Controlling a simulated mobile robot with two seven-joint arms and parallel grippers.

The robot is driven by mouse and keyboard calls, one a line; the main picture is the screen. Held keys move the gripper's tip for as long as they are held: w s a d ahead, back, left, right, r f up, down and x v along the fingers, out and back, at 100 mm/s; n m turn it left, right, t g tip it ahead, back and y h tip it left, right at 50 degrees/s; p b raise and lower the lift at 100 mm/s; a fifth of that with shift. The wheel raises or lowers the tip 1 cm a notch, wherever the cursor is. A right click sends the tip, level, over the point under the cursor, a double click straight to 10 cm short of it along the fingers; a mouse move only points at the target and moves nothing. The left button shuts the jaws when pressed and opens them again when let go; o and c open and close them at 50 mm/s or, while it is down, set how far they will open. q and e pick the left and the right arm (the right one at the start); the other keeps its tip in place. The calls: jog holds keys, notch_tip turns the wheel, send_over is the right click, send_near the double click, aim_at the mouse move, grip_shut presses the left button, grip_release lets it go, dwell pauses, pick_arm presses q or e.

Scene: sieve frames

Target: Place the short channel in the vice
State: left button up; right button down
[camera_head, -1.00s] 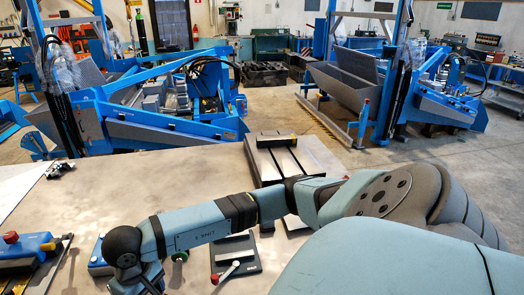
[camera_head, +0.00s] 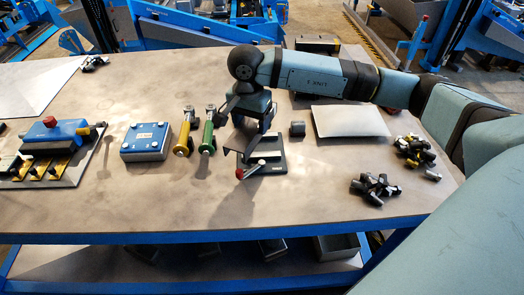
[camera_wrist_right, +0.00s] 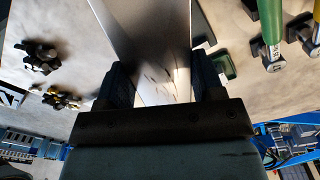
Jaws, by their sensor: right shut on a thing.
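My right gripper (camera_head: 247,122) reaches down from above, just behind the vice (camera_head: 272,163), a dark green base with a pale metal bar and a red-knobbed lever. The right gripper is shut on the short channel (camera_head: 237,143), a thin grey metal piece that shows over the left part of the vice. In the right wrist view the channel (camera_wrist_right: 148,48) lies between the two dark fingers. Part of the green vice (camera_wrist_right: 226,65) shows beside it there. Whether channel and vice touch, I cannot tell. My left gripper is not in view.
Green (camera_head: 207,136) and yellow (camera_head: 184,136) handled tools stand left of the vice, beside a blue box (camera_head: 146,142). A small dark block (camera_head: 297,129) and a grey plate (camera_head: 350,121) lie right. Dark fasteners (camera_head: 376,187) lie front right. The table front is clear.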

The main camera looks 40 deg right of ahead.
jog(key=w+d+r+m+b, duration=0.1)
jog(key=d+r+m, duration=0.1)
jog(key=m, duration=0.1)
jog(key=w+d+r+m+b, duration=0.1)
jog(key=w+r+m, duration=0.1)
jog(key=m, duration=0.2)
jog(key=w+d+r+m+b, duration=0.1)
jog(key=d+r+m, duration=0.1)
jog(key=m, duration=0.2)
jog(key=shift+w+d+b, duration=0.3)
jog(key=shift+w+b, duration=0.1)
jog(key=shift+w+d+r+m, duration=0.15)
jog(key=shift+d+r+m, duration=0.15)
jog(key=shift+m, duration=0.3)
jog(key=p, duration=0.1)
send_over(261, 148)
jog(key=f, duration=1.5)
jog(key=shift+w, duration=0.25)
jog(key=shift+f+p, duration=0.35)
jog(key=shift+f, duration=2.05)
jog(key=shift+s+f+b, duration=0.1)
jog(key=shift+f+b, duration=0.1)
jog(key=shift+b, duration=0.1)
jog(key=shift+c, duration=2.4)
grip_release()
jog(key=shift+s, duration=0.1)
jog(key=shift+o, duration=1.2)
jog(key=shift+f, duration=0.15)
